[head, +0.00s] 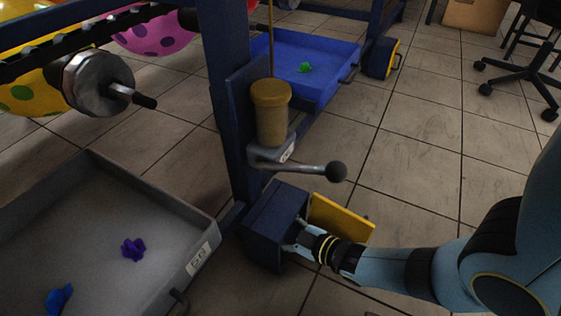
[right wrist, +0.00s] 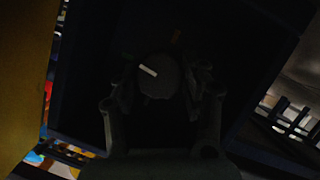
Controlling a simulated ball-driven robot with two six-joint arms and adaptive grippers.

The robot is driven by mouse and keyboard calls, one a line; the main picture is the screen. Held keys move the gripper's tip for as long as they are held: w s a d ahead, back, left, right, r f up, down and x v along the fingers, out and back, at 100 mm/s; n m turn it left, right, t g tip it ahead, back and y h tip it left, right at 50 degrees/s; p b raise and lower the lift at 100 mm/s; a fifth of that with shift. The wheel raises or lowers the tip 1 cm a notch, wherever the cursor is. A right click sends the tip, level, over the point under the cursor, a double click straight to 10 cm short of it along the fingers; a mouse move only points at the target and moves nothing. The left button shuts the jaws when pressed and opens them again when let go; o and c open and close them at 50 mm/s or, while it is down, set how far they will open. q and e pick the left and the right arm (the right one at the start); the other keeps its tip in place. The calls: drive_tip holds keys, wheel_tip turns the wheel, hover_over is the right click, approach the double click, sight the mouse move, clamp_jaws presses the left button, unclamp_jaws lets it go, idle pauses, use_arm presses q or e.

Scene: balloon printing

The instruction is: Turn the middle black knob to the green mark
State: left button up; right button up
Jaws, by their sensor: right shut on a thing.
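The black knob (right wrist: 160,82) shows in the right wrist view as a dark round cap with a white pointer line slanting to the upper left. My right gripper (head: 297,237) reaches into the dark blue box (head: 270,215), whose yellow door (head: 341,218) stands open. In the right wrist view the fingers lie on both sides of the knob and are shut on it. The head view does not show the knob. My left gripper is out of view.
A lever with a black ball end (head: 336,171) juts out above the box, below a tan cylinder (head: 271,112). A grey tray (head: 100,235) stands at left and a blue tray (head: 322,60) behind. Tiled floor at right is mostly clear.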

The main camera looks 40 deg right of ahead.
drive_tip(key=shift+s+n+h, duration=0.1)
drive_tip(key=shift+n+h, duration=0.2)
drive_tip(key=shift+n, duration=0.1)
idle(0.3)
drive_tip(key=o, duration=1.2)
